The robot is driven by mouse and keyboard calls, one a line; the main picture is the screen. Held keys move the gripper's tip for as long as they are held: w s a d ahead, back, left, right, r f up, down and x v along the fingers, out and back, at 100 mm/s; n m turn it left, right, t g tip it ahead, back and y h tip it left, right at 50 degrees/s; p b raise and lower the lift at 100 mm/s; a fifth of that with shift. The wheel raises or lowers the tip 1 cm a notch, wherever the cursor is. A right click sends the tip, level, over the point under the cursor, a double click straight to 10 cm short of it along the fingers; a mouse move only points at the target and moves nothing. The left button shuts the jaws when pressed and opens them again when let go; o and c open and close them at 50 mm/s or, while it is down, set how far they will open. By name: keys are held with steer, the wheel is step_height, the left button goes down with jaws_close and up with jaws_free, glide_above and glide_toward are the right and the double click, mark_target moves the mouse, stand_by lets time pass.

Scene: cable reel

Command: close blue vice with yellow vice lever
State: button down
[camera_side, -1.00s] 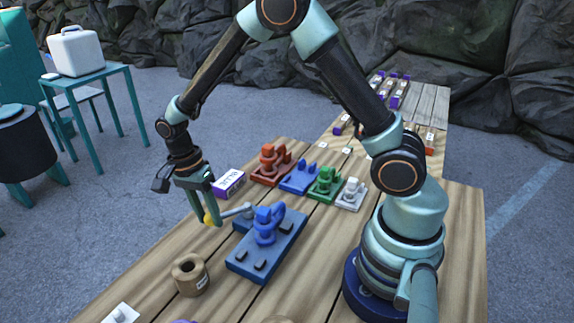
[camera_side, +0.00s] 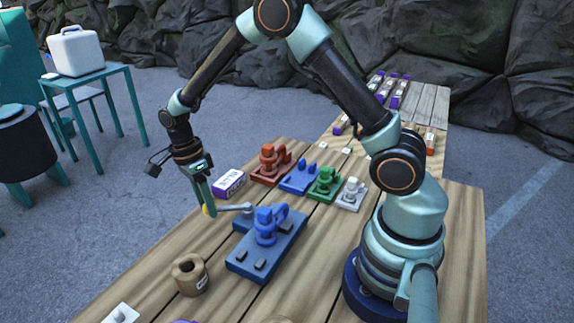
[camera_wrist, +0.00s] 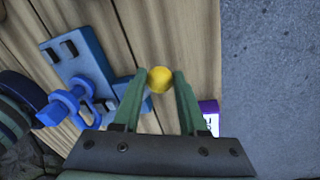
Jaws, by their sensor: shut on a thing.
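The blue vice (camera_side: 266,236) sits on its blue base plate on the wooden table, in the middle of the side view. Its grey lever reaches left and ends in a yellow knob (camera_side: 208,209). My gripper (camera_side: 207,203) points down at the left end of the lever and is shut on the yellow knob. In the wrist view the yellow knob (camera_wrist: 160,79) sits between both green fingertips. The blue vice (camera_wrist: 70,105) shows at the left there. Most of the lever is hidden in the wrist view.
A purple-and-white box (camera_side: 229,183) stands just behind my gripper. Red (camera_side: 270,163), blue (camera_side: 300,178), green (camera_side: 325,184) and white (camera_side: 351,193) fixtures stand in a row behind the vice. The table's left edge is close to my gripper.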

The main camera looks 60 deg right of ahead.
steer(key=shift+s+d, duration=0.1)
steer(key=shift+s, duration=0.1)
steer(key=shift+c, duration=2.3)
jaws_free()
steer(key=shift+w, duration=0.1)
step_height(320, 180, up, 12)
steer(key=w, duration=0.2)
steer(key=shift+f, duration=0.1)
